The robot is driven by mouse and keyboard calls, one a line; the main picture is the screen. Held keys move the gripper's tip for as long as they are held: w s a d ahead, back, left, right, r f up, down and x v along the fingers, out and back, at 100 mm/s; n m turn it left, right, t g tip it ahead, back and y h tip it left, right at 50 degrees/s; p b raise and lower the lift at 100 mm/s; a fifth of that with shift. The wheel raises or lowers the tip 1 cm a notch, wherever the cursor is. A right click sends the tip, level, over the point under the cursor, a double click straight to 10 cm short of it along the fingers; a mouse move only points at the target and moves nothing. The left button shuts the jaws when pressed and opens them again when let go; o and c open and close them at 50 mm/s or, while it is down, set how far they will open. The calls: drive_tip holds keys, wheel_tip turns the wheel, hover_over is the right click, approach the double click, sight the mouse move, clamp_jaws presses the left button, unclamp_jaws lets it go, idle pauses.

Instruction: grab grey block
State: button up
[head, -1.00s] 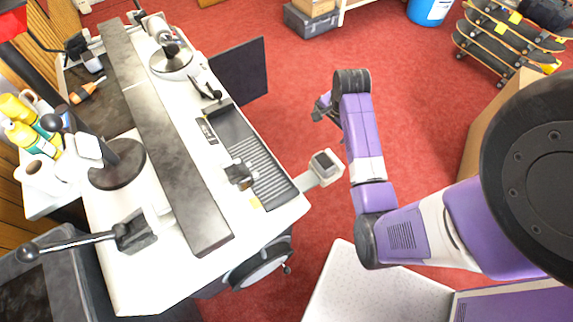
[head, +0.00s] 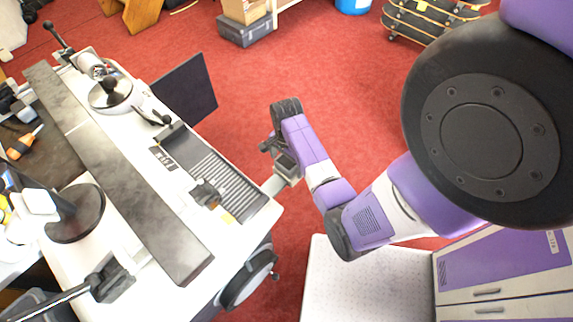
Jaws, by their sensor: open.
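A small dark grey block-like piece (head: 205,192) sits on the ribbed dark plate near the front of the bench machine. I cannot tell for sure whether it is the grey block or a machine part. My gripper (head: 267,147) is small in the head view, to the right of the machine and apart from that piece. It is open, and nothing shows between its fingers. Its fingers point left toward the bench.
The white machine bench (head: 243,240) fills the left, with a long grey bar (head: 130,185) along it. A dark upright panel (head: 187,90) stands behind the ribbed plate. A small control box (head: 287,165) juts out by my gripper. Red floor (head: 330,60) is open behind.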

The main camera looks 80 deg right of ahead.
sight(287, 162)
drive_tip(key=shift+f, duration=0.1)
drive_tip(key=c, duration=1.5)
drive_tip(key=shift+c, duration=0.2)
wheel_tip(287, 162, up, 20)
drive_tip(key=p, duration=0.5)
drive_tip(key=shift+p, duration=0.4)
